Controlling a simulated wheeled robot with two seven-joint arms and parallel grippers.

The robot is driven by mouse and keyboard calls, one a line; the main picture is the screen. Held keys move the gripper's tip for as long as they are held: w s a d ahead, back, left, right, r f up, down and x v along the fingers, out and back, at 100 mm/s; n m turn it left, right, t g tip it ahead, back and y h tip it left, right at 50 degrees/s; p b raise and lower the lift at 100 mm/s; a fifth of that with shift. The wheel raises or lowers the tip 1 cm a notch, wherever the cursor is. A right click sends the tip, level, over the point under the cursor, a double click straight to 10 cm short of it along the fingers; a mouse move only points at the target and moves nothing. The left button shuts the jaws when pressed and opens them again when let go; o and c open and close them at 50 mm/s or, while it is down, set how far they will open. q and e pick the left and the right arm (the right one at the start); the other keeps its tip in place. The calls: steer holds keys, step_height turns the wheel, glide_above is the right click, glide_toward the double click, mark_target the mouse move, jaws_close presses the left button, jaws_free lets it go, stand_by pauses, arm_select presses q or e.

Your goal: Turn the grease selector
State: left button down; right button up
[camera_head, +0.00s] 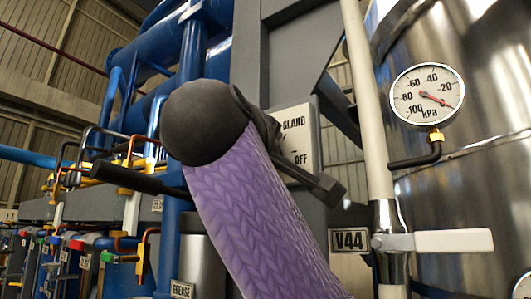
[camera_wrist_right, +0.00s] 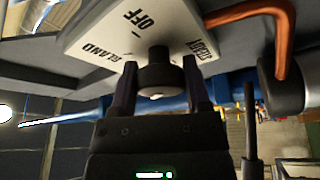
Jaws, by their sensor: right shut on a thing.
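The grease selector's pale label plate (camera_head: 296,135) is on a grey post in the head view, with GLAND and OFF readable. The wrist view shows the plate (camera_wrist_right: 80,40) with GLAND, OFF and a third label. The round dark selector knob (camera_wrist_right: 160,75) stands out from it. My right gripper (camera_wrist_right: 160,92) has one finger on each side of the knob and is shut on it. In the head view my purple-sleeved right arm and its dark wrist hide the knob and fingers. I cannot tell which label the knob points to. My left gripper is out of view.
A pressure gauge (camera_head: 428,95) and a shiny steel vessel (camera_head: 480,190) are at the right. A valve with a white lever (camera_head: 440,241) sits beside the V44 tag (camera_head: 348,240). Blue pipes (camera_head: 190,60) fill the left. A copper pipe (camera_wrist_right: 280,35) passes near the plate.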

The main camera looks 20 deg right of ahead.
steer(key=n+y, duration=0.1)
steer(key=n, duration=0.2)
steer(key=shift+r, duration=0.15)
steer(key=n+g+p, duration=0.1)
steer(key=n, duration=0.1)
steer(key=shift+n+y, duration=0.4)
steer(key=n+g+p, duration=0.2)
steer(key=n, duration=0.2)
steer(key=shift+n+g+p, duration=0.3)
steer(key=shift+n+p, duration=0.1)
steer(key=shift+n, duration=0.1)
steer(key=shift+y, duration=0.3)
steer(key=o, duration=1.3)
steer(key=shift+a, duration=0.1)
